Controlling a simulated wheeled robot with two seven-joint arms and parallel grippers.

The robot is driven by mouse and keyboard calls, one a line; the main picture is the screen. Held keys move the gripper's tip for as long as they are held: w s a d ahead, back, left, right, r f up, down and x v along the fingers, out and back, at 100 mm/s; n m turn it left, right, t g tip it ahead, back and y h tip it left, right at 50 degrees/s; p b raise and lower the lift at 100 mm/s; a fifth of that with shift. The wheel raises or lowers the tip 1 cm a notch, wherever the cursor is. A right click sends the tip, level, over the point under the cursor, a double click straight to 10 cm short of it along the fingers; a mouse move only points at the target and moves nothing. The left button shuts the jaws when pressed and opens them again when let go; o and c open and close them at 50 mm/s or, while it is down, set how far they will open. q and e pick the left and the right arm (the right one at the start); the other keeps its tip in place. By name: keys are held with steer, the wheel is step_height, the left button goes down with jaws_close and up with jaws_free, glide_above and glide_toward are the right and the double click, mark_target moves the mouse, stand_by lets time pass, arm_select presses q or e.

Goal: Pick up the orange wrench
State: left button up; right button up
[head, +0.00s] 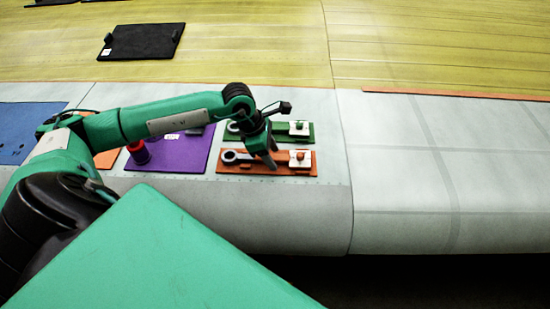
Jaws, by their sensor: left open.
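An orange mat (285,171) lies on the pale wing surface and holds a dark grey wrench (232,156), its ring end to the left. I see no wrench that is itself orange. A white block with an orange knob (300,155) sits on the mat's right part. My left gripper (270,163) is open and points down over the middle of the orange mat, at the wrench's handle. The gripper hides part of the handle, and I cannot tell whether it touches it. My right gripper is out of view.
Just behind lies a green mat (270,139) with a similar wrench and a white block (299,128). A purple mat (190,155) with a red cylinder (138,153) is to the left, then a blue mat (20,135). The wing to the right (400,180) is clear.

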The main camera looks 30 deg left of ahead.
arm_select(q)
steer(key=shift+f, duration=0.1)
jaws_close()
stand_by(0.3)
